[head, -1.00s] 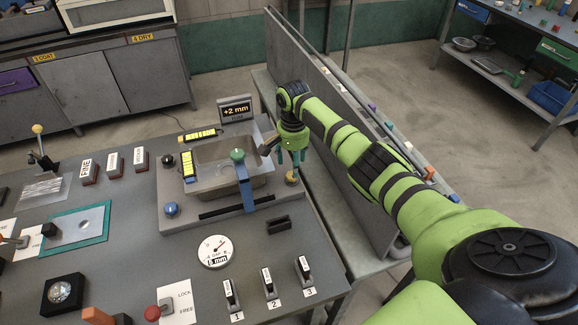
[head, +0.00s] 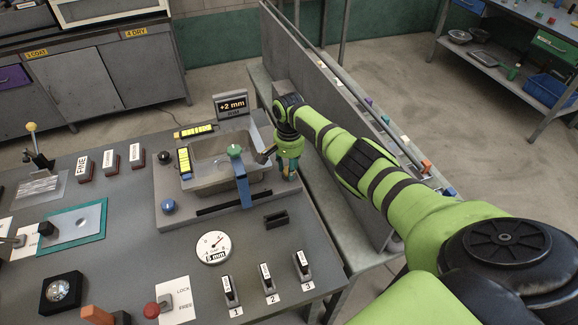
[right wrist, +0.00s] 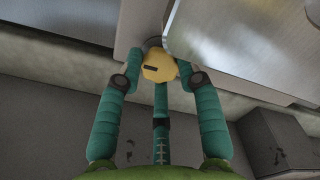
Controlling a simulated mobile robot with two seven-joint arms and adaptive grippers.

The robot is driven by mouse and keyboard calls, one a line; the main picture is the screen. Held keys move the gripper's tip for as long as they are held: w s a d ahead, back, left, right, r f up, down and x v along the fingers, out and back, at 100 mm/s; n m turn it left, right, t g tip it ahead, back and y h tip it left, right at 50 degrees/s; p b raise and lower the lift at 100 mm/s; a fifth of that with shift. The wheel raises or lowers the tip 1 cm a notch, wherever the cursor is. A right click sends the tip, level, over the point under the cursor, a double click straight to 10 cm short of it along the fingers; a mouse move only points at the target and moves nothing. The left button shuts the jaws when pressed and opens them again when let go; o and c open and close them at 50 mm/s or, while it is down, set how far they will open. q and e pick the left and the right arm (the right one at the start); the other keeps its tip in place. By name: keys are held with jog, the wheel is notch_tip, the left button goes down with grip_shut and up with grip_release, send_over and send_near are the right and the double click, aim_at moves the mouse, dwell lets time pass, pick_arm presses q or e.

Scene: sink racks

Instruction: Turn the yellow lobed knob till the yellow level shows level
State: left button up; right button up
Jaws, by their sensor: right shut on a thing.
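The yellow lobed knob (right wrist: 158,67) shows in the right wrist view, with a dark slot on its face. My right gripper (right wrist: 158,75) is shut on it, teal fingertips at both sides and a third finger below. In the head view the right gripper (head: 290,172) is at the right corner of the sink plate, and its fingers mostly hide the knob. Two yellow levels lie by the sink, one at the back (head: 193,130) and one at the left (head: 185,162). Their bubbles are too small to read. A display (head: 233,106) reads +2 mm. My left gripper is not in view.
A tall grey panel (head: 325,120) stands close behind my right arm.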

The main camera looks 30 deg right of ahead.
jog(key=n, duration=0.5)
jog(key=shift+n, duration=0.3)
jog(key=n, duration=0.5)
jog(key=shift+s+f+n, duration=0.1)
jog(key=shift+n, duration=0.2)
jog(key=n, duration=1.1)
jog(key=shift+s+f+b, duration=0.1)
jog(key=shift+s+b, duration=0.05)
jog(key=shift+b, duration=0.25)
jog(key=shift+a, duration=0.1)
jog(key=o, duration=1.2)
jog(key=shift+c, duration=0.2)
jog(key=shift+w, duration=0.2)
